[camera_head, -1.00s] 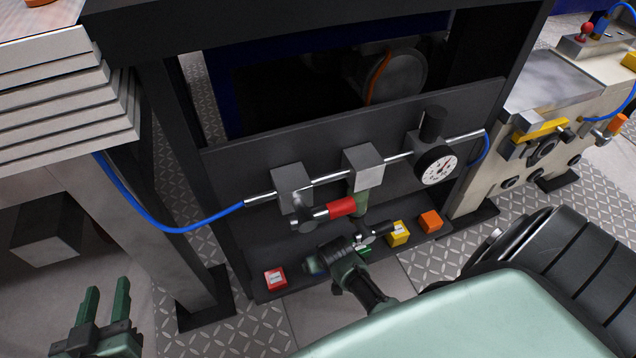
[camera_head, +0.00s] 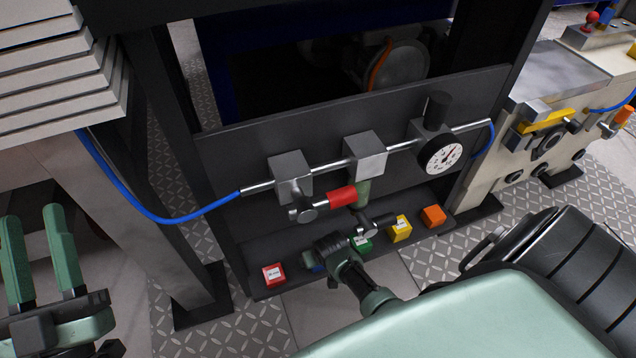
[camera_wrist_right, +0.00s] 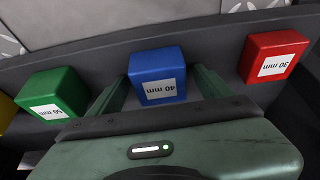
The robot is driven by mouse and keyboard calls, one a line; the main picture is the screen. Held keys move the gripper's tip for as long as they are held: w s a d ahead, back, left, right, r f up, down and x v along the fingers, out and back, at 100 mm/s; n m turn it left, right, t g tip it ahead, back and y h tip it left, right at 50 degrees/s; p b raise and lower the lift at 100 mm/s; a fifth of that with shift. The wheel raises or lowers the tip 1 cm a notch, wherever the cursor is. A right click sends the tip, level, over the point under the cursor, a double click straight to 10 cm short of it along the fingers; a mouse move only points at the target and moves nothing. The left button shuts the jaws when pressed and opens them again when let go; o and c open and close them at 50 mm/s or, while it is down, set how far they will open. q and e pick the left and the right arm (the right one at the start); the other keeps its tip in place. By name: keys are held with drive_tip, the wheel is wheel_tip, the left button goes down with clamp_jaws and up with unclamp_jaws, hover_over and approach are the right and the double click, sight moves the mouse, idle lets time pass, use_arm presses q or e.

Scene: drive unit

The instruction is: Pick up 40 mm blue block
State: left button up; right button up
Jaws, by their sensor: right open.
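The blue block (camera_wrist_right: 157,70), labelled 40 mm, sits on the dark shelf between the two fingers of my right gripper (camera_wrist_right: 160,76) in the right wrist view. The fingers are open, one on each side of it; a narrow gap shows at the right, and contact at the left is unclear. In the head view the blue block (camera_head: 312,262) is mostly hidden behind my right gripper (camera_head: 326,250). My left gripper (camera_head: 38,212) is open and empty at the lower left, far from the block.
A red 30 mm block (camera_wrist_right: 272,57) and a green 50 mm block (camera_wrist_right: 55,92) flank the blue one. Yellow (camera_head: 400,229) and orange (camera_head: 433,216) blocks stand further right. A pipe with a red-handled valve (camera_head: 342,196) and a gauge (camera_head: 441,156) is above the shelf.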

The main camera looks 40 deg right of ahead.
drive_tip(key=c, duration=1.6)
clamp_jaws()
drive_tip(key=shift+r, duration=0.15)
